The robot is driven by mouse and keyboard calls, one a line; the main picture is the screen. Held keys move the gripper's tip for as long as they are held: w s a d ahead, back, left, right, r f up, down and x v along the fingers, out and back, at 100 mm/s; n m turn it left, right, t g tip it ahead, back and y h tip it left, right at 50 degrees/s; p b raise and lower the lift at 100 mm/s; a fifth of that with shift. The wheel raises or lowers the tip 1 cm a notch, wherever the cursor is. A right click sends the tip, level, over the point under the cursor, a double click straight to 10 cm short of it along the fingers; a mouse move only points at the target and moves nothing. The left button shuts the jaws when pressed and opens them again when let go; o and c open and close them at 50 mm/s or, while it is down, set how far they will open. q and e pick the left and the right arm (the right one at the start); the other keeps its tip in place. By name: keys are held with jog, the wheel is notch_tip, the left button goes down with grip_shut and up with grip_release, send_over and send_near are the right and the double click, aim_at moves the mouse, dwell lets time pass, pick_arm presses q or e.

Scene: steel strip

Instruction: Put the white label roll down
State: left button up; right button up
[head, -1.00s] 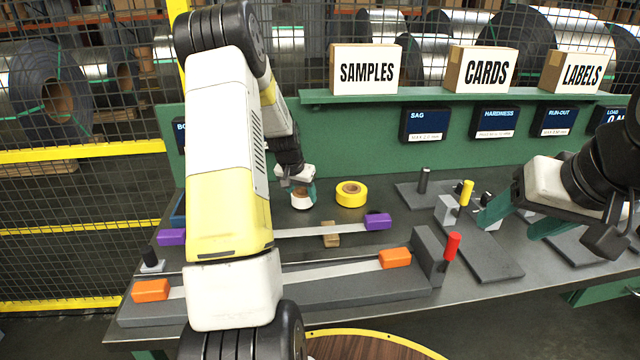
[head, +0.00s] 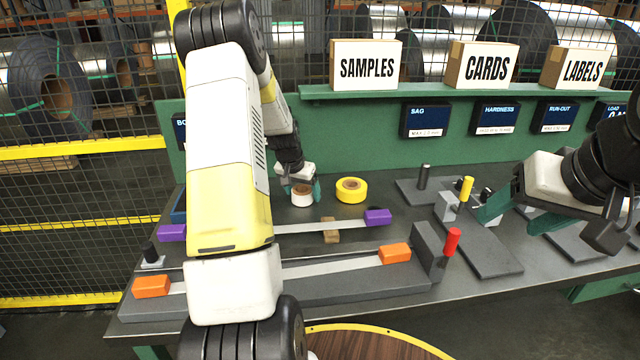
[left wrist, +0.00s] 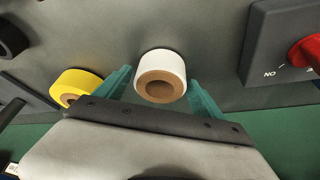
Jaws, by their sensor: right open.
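The white label roll (head: 302,197) stands on the bench top, just left of the yellow roll (head: 351,190). In the left wrist view the white label roll (left wrist: 161,75) shows its brown core and lies between the teal fingers of my left gripper (left wrist: 160,88). Gaps show between the roll and both fingers, so my left gripper (head: 303,190) is open around it. My left forearm covers part of the bench in the head view. My right gripper (head: 508,215) is open and empty at the right, above the grey fixtures.
The yellow roll (left wrist: 77,86) is close beside my left gripper. Strips with purple blocks (head: 377,217) and orange blocks (head: 394,254) lie in front. Red (head: 452,242) and yellow (head: 466,190) handles stand to the right. A green back panel (head: 350,135) bounds the bench behind.

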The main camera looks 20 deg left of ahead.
pick_arm(q)
jog(key=shift+v, duration=3.85)
jog(key=shift+d, duration=0.1)
jog(key=s+d+r, duration=1)
jog(key=s+r, duration=0.2)
jog(key=r, duration=0.3)
jog(key=s+d+r+h, duration=0.1)
jog(key=s+d, duration=0.2)
jog(key=s, duration=0.6)
jog(key=s+d+r+t, duration=0.1)
jog(key=s+d, duration=0.3)
jog(key=s, duration=0.5)
jog(key=shift+d+r+t+h, duration=0.3)
jog(key=shift+d+r+h, duration=0.1)
jog(key=shift+r, duration=0.25)
